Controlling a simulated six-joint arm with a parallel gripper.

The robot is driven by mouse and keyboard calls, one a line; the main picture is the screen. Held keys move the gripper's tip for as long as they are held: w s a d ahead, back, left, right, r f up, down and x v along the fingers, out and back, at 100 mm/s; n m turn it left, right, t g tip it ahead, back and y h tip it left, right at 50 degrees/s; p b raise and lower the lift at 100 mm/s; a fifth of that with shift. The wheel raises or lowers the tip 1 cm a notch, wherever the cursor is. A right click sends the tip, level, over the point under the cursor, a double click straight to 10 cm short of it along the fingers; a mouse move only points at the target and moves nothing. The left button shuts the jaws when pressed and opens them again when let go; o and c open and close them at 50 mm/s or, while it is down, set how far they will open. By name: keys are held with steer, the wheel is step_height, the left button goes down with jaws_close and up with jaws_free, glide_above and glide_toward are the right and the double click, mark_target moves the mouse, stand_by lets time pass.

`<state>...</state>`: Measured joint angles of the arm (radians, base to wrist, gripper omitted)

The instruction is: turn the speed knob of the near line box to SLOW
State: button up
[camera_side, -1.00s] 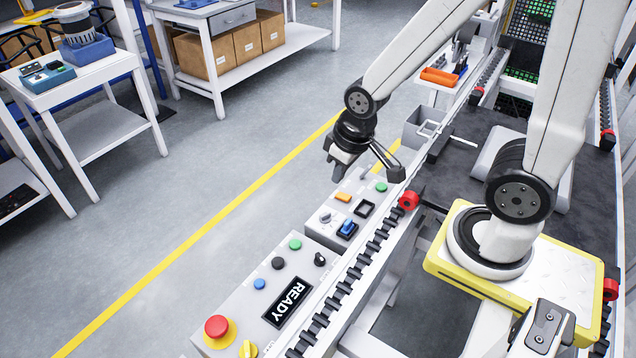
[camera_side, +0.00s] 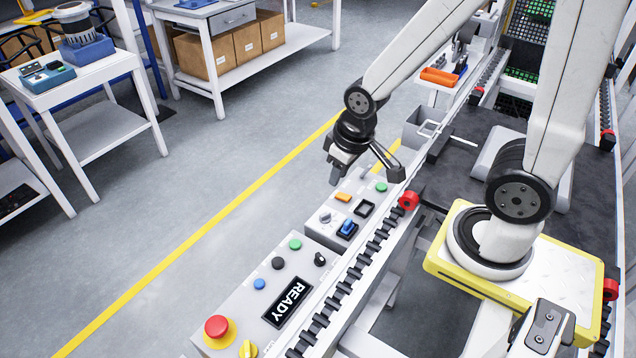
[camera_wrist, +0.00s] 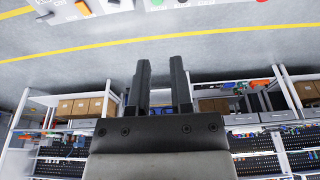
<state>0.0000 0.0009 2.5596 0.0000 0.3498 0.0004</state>
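Two pale control boxes stand beside the conveyor; I cannot read which one is named the near line box. The larger box (camera_side: 236,313) carries a READY display (camera_side: 287,303), a black knob (camera_side: 320,259), a yellow knob (camera_side: 248,349) and a red mushroom button (camera_side: 217,327).
The conveyor rail (camera_side: 352,277) with black rollers runs along the boxes' right side. A grey bin (camera_side: 418,130) and an orange tray (camera_side: 439,77) lie beyond my gripper. The floor (camera_side: 210,160) left of the boxes is clear, with a yellow line (camera_side: 185,256).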

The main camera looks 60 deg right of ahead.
steer(key=shift+o, duration=1.4)
steer(key=shift+w, duration=0.1)
steer(key=m+g, duration=0.3)
steer(key=m, duration=0.2)
glide_above(320, 256)
step_height(320, 256, down, 23)
steer(key=shift+f, duration=0.5)
steer(key=shift+f, duration=0.15)
steer(key=shift+f, duration=3.7)
